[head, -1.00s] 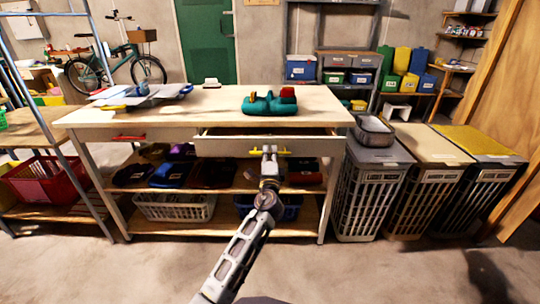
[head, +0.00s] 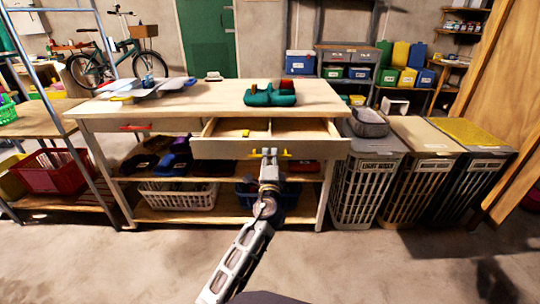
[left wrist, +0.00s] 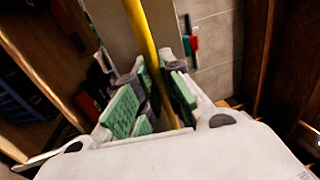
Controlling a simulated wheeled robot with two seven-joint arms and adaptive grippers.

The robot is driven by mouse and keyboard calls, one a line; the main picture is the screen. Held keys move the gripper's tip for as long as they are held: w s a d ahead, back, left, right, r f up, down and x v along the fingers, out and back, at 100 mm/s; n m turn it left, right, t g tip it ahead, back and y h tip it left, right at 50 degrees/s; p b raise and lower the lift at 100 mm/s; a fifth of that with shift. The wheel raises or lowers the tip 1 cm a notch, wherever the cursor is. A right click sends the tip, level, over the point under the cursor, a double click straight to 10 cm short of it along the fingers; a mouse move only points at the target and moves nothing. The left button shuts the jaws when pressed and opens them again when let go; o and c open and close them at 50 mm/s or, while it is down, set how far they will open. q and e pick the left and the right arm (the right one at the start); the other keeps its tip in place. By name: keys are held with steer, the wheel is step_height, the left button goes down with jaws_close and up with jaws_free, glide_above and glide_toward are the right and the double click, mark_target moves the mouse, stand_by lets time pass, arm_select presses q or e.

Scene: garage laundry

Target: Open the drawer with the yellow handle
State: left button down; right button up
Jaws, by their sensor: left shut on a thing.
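The drawer (head: 220,149) with the yellow handle (head: 285,154) is pulled out from the right part of the wooden workbench. Its inside shows, with a divider and a small yellow item (head: 245,133) in the left compartment. My left gripper (head: 269,154) is at the handle, in front of the drawer face. In the left wrist view, the yellow handle bar (left wrist: 144,40) runs between the green-padded fingers of my left gripper (left wrist: 155,95), which are shut on it. My right gripper is not in view.
The bench top (head: 200,105) holds a teal and red object (head: 270,95) and papers at the left. A second drawer has a red handle (head: 135,127). Laundry hampers (head: 365,180) stand close on the right. The floor in front is clear.

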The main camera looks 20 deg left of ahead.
arm_select(q)
steer(key=c, duration=1.5)
jaws_free()
